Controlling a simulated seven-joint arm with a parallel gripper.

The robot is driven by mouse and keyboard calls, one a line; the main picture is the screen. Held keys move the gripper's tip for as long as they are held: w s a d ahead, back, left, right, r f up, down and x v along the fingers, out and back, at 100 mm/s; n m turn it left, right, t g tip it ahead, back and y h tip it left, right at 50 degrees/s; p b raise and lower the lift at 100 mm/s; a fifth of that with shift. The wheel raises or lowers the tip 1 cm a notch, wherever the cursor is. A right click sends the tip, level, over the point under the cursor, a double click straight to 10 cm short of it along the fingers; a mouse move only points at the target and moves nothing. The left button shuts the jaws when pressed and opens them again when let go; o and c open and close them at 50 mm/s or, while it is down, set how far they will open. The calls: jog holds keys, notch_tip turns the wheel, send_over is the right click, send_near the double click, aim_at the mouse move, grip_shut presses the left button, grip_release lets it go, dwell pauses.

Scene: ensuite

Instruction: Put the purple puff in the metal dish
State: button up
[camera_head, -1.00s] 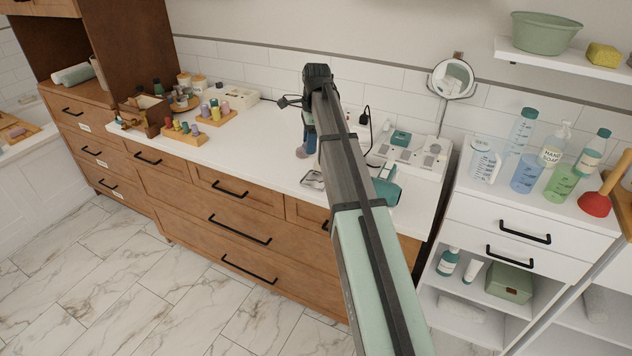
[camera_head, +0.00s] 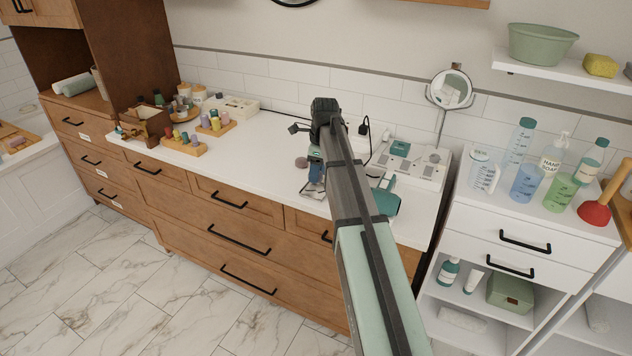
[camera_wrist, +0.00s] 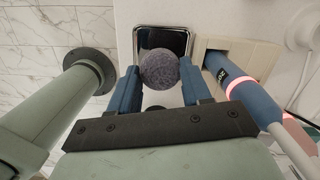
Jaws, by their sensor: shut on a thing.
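The purple puff (camera_wrist: 160,69), a dark greyish-purple fuzzy ball, is between the blue fingertips of my gripper (camera_wrist: 160,78) in the wrist view. My gripper is shut on it. The metal dish (camera_wrist: 182,40), a shiny rectangular tray with a dark reflective inside, is just beyond the puff, which overlaps its lower left part in the picture. I cannot tell the height between them. In the head view, the metal dish (camera_head: 311,190) lies near the counter's front edge, partly covered by my gripper (camera_head: 316,177). The held puff is not clear there.
A blue device (camera_wrist: 233,82) with a pink glowing ring lies in a beige holder right of the dish. A teal dryer-like tool (camera_head: 386,199) is right of my arm. A small greyish round thing (camera_head: 301,162) is left of my gripper. The counter's middle (camera_head: 255,150) is clear.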

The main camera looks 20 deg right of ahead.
aim_at(321, 173)
jog(key=shift+f, duration=2.1)
jog(key=shift+f, duration=0.15)
jog(key=o, duration=1)
jog(key=r, duration=0.8)
jog(key=d+r, duration=0.1)
jog(key=r, duration=0.3)
jog(key=shift+s+d+r, duration=0.1)
jog(key=shift+s+r, duration=0.05)
jog(key=shift+s, duration=0.25)
